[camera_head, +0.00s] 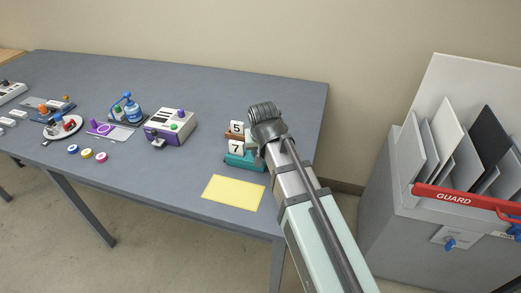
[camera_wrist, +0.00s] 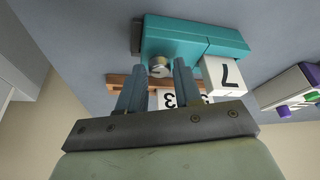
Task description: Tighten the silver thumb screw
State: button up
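The silver thumb screw (camera_wrist: 159,67) shows in the wrist view as a small round knob on the side of a teal block (camera_wrist: 200,42). The teal block also shows in the head view (camera_head: 240,161), where I cannot make out the screw. My gripper (camera_wrist: 159,70) is open, one finger on each side of the screw in the picture. I cannot tell how close the fingertips are to it or whether they touch. In the head view my gripper (camera_head: 264,118) hangs above the right end of the table, over the number blocks.
A white block with 7 (camera_head: 236,148) sits against the teal block. A block with 5 (camera_head: 237,127) stands behind, by a brown strip (camera_wrist: 118,80). A yellow sheet (camera_head: 233,193) lies in front. A purple-and-white device (camera_head: 170,126) stands left. A grey cabinet (camera_head: 400,225) with a red guard bar stands right.

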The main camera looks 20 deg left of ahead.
jog(key=o, duration=0.3)
jog(key=v, duration=1.4)
jog(key=shift+w, duration=0.1)
dwell(0.4)
